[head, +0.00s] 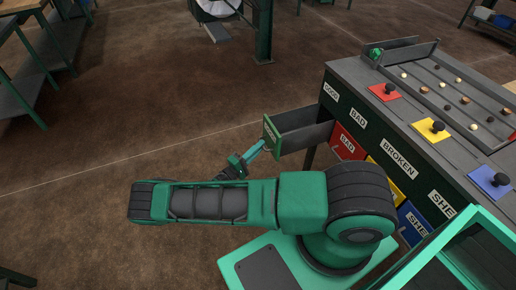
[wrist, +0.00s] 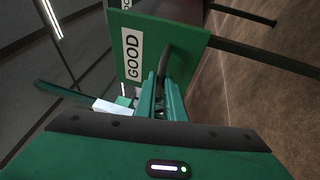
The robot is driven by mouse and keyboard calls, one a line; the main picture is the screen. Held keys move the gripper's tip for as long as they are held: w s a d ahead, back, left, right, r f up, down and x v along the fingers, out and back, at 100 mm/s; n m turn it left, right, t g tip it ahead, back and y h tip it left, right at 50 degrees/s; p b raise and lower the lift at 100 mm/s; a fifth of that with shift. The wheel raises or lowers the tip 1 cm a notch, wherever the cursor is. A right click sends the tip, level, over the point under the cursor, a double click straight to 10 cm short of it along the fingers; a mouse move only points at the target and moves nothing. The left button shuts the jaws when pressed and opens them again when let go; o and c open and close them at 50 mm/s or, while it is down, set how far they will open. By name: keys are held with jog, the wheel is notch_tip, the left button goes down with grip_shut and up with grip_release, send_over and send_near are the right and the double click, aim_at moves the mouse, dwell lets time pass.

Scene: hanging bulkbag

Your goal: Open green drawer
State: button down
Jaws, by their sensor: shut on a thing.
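The green drawer (head: 302,130) stands pulled out from the left end of the dark sorting bench in the head view. Its green front panel fills the upper middle of the wrist view (wrist: 190,50), with a white "GOOD" label. My gripper (head: 257,149) is at the drawer front. In the wrist view my gripper (wrist: 163,85) is shut on the dark curved handle (wrist: 168,60) of the drawer. The handle is partly hidden between the fingers. The part of the drawer's inside that shows looks empty.
The sorting bench (head: 350,78) has red (head: 348,142), yellow (head: 386,178) and blue (head: 413,222) drawers, which look shut. Black-knobbed coloured plates and several small round pieces lie on top. Brown floor left of the drawer is clear. A green post (head: 264,30) stands behind.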

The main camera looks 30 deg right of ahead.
jog(key=c, duration=1.9)
grip_release()
jog(key=shift+f, duration=0.25)
jog(key=shift+o, duration=0.3)
jog(key=shift+r, duration=0.1)
jog(key=v, duration=1.1)
jog(key=shift+d, duration=0.1)
